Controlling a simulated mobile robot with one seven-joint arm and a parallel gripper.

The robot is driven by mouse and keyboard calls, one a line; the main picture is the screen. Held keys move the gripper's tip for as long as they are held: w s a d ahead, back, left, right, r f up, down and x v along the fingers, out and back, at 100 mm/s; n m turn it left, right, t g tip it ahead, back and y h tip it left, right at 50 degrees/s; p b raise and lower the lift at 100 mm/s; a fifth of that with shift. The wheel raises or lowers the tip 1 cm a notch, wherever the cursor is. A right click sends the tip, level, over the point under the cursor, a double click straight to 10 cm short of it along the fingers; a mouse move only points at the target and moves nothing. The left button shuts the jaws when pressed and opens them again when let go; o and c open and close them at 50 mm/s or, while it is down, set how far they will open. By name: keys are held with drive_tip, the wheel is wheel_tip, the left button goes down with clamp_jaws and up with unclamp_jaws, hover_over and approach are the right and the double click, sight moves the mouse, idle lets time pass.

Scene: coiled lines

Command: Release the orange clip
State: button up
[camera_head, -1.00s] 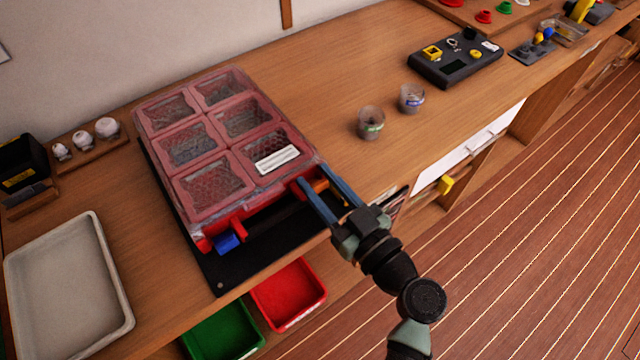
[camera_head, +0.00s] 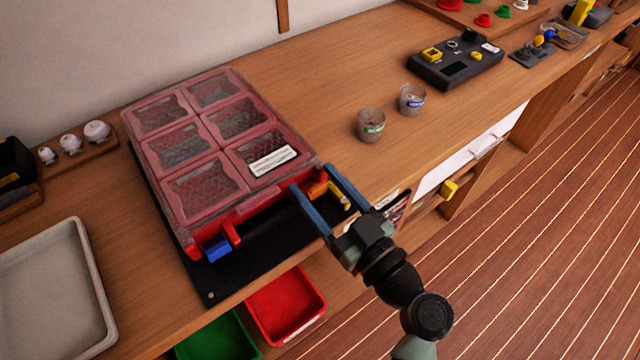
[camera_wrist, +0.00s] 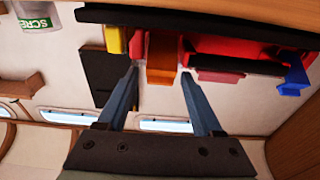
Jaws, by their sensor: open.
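A red case (camera_head: 178,225) with a clear six-window lid lies shut on a black mat (camera_head: 222,283). The orange clip (camera_head: 317,189) is on its front edge near the right corner; it also shows in the wrist view (camera_wrist: 161,55). A blue clip (camera_head: 216,248) is at the left of the same edge and shows at the right in the wrist view (camera_wrist: 295,76). My gripper (camera_head: 311,178) is open, with one blue finger on each side of the orange clip and a gap beside it. I cannot tell whether the clip is latched.
A yellow piece (camera_head: 341,194) lies just right of the orange clip, close to my right finger. Two small cups (camera_head: 371,126) (camera_head: 411,100) stand further right. Green (camera_head: 219,338) and red (camera_head: 287,306) bins sit below the front edge. A grey tray (camera_head: 97,300) is at left.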

drive_tip(key=b+v, duration=0.2)
drive_tip(key=v, duration=1.1)
drive_tip(key=shift+b, duration=0.3)
